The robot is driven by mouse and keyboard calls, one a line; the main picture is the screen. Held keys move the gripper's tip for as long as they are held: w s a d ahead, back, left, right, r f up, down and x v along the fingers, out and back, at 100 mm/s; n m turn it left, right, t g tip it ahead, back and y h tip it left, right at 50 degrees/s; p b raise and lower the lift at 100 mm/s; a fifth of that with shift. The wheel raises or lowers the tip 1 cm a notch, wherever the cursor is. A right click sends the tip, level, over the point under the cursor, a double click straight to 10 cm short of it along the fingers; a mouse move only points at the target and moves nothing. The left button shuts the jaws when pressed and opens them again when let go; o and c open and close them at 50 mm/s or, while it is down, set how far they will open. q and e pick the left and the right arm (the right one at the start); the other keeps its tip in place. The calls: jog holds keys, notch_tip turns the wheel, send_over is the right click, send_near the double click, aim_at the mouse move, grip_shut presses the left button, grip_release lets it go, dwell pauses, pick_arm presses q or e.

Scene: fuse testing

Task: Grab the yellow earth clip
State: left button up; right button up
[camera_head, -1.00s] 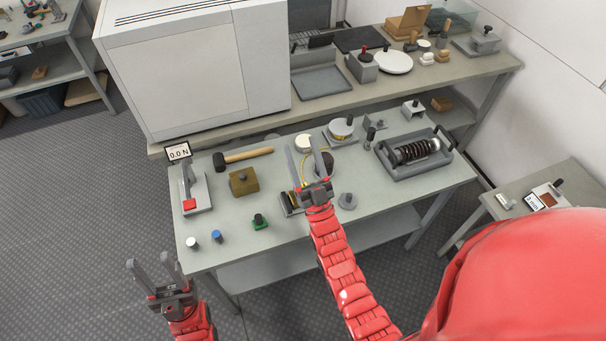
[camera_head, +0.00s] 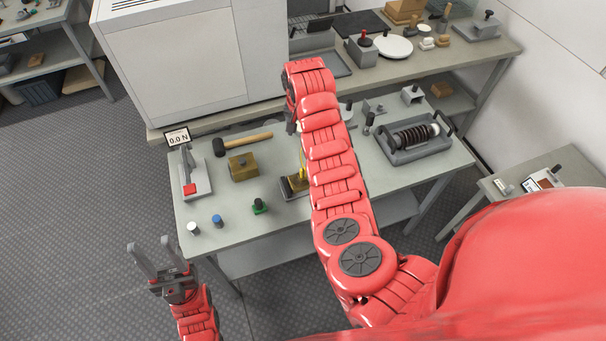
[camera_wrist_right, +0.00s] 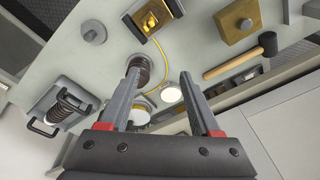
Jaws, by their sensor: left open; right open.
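The yellow earth clip (camera_wrist_right: 151,20) appears as a small yellow piece on a dark-framed block at the top of the right wrist view, with a thin yellow cable (camera_wrist_right: 160,52) running from it. In the head view the yellow piece (camera_head: 301,175) sits by my right arm, which partly covers its block (camera_head: 291,187). My right gripper (camera_wrist_right: 160,74) is open, with nothing gripped between its fingers; the clip is beyond the fingertips and apart from them. My right arm largely hides that gripper in the head view. My left gripper (camera_head: 149,244) is open and empty, off the bench's front left.
A dark brown cylinder (camera_wrist_right: 139,66) stands close to one right fingertip. The bench also holds a mallet (camera_head: 256,139), a brass-coloured block (camera_head: 243,167), a force gauge stand (camera_head: 191,182), small knobs and a coil in a tray (camera_head: 396,155). A large white cabinet (camera_head: 170,60) stands behind.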

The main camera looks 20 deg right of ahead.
jog(key=s+g, duration=0.2)
jog(key=s, duration=0.1)
jog(key=b, duration=0.3)
send_near(303, 169)
jog(key=shift+s+a+f, duration=0.1)
jog(key=shift+s+a, duration=0.05)
jog(key=shift+s, duration=0.05)
notch_tip(303, 169, down, 4)
jog(key=shift+r+m+p, duration=0.15)
jog(key=shift+m+p, duration=0.15)
jog(key=shift+p, duration=0.85)
jog(key=shift+f, duration=0.85)
jog(key=shift+w+f+p, duration=0.1)
jog(key=shift+f+p, duration=0.15)
jog(key=shift+p, duration=0.2)
jog(key=shift+d+f+p, duration=0.2)
jog(key=shift+f+p, duration=0.15)
jog(key=shift+f, duration=0.85)
notch_tip(303, 169, down, 2)
jog(key=shift+d+f+b, duration=0.1)
jog(key=shift+b, duration=0.55)
jog(key=shift+f, duration=0.15)
